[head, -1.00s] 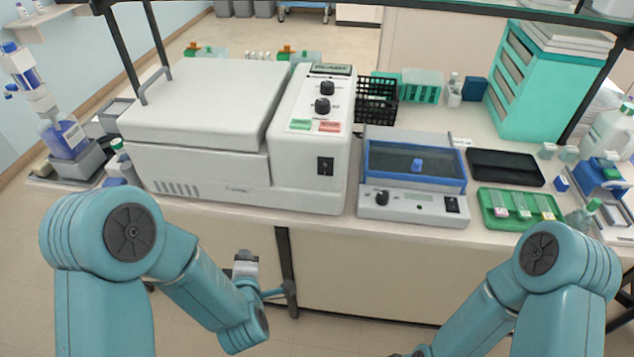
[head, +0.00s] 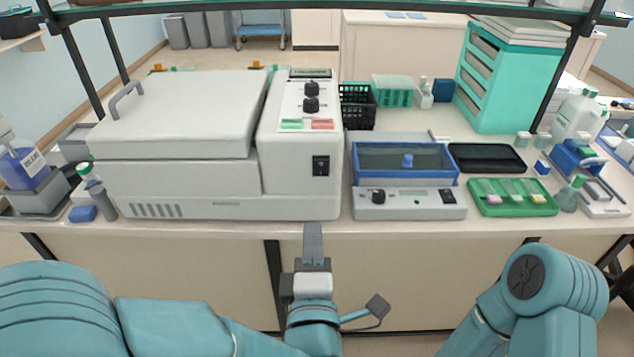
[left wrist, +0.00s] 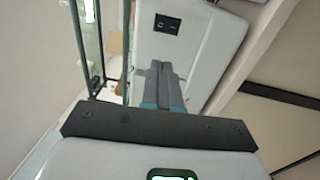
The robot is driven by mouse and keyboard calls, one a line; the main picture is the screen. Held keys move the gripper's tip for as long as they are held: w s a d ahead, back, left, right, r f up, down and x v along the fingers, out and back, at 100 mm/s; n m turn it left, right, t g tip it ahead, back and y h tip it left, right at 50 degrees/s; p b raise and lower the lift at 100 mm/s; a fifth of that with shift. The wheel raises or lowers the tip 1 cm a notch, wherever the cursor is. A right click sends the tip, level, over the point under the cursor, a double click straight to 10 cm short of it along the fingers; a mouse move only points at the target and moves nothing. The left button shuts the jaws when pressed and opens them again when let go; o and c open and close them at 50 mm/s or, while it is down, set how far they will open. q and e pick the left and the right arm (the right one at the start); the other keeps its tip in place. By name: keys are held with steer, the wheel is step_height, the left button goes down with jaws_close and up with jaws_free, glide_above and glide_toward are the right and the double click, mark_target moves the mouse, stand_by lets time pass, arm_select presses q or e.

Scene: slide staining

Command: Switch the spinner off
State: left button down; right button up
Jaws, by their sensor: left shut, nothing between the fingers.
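The spinner (head: 200,150) is the large white machine with a closed lid at the left of the bench. Its control column (head: 300,150) carries two dark knobs, a green and a red button, and a black rocker switch (head: 320,166) on the front face. My left gripper (head: 313,228) is shut and empty, in front of and below the switch, apart from it. In the left wrist view the shut fingers (left wrist: 163,75) point toward the spinner's front, with the black switch (left wrist: 167,24) beyond their tips. My right gripper is out of view.
A blue-framed device (head: 408,200) with its own knob and switch stands right of the spinner. A green tray (head: 540,209) with slides lies further right. A black basket (head: 357,108) is behind. A shelf edge (head: 300,5) crosses the top.

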arm_select(q)
steer(key=shift+s+d, duration=0.2)
steer(key=shift+d, duration=0.3)
steer(key=p, duration=0.5)
glide_toward(319, 164)
steer(key=w, duration=0.3)
steer(key=w+r, duration=0.1)
steer(key=w, duration=0.1)
steer(key=shift+w+a, duration=0.15)
steer(key=shift+w, duration=0.1)
steer(key=shift+w+f, duration=0.1)
steer(key=shift+w, duration=0.55)
